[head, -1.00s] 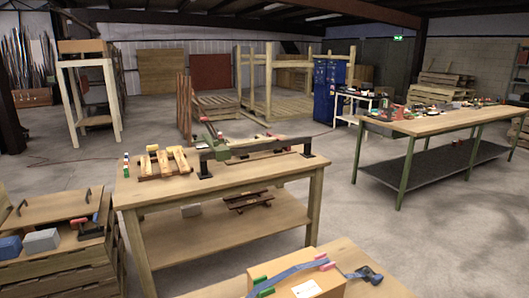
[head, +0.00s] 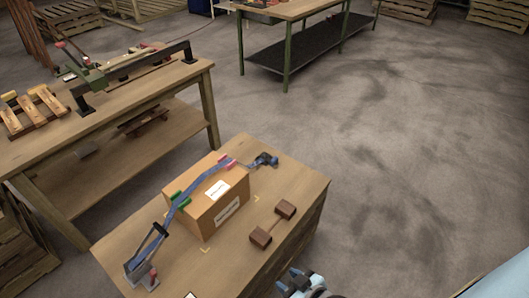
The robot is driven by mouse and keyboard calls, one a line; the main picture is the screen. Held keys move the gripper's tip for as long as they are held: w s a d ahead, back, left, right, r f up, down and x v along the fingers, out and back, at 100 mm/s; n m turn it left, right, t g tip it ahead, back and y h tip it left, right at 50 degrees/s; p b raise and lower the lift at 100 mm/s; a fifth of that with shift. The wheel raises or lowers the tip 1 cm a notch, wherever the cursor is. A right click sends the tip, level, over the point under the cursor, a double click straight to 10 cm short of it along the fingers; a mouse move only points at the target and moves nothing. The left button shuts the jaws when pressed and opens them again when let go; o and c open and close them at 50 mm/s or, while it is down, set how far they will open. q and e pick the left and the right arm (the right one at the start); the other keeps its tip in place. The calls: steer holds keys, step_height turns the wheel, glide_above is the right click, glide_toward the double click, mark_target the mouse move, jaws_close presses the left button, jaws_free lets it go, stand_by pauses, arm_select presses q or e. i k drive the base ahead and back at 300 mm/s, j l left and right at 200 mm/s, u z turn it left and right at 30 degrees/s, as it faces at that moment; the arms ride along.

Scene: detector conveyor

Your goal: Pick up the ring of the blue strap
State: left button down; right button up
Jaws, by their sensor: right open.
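The blue strap (head: 205,177) runs over a cardboard box (head: 223,198) on the near table. Its far right end meets a dark blue fitting (head: 263,160) on the tabletop. Its near left end runs down past a black bar-like part (head: 153,242) to a grey bracket (head: 140,274) with a reddish piece. I cannot clearly make out which part is the ring. My right gripper (head: 298,282) shows at the bottom edge, partly cut off, in front of the table's near right edge. It is open and apart from the strap. My left gripper is out of view.
Green (head: 180,198) and red (head: 228,161) pieces sit where the strap crosses the box edges. A brown two-block piece (head: 272,225) lies right of the box. A workbench (head: 120,115) stands at left and a green-legged table (head: 300,48) behind. The floor at right is clear.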

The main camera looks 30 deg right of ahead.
mark_target(272, 161)
steer(key=l+u, duration=0.25)
steer(key=u, duration=0.15)
steer(key=i+l+u, duration=0.1)
steer(key=l+u, duration=0.2)
steer(key=u, duration=0.15)
steer(key=l+u, duration=0.2)
steer(key=l, duration=0.3)
steer(key=k+l+u, duration=0.2)
steer(key=l, duration=1.15)
steer(key=k+l, duration=0.1)
steer(key=l, duration=0.8)
steer(key=u, duration=0.05)
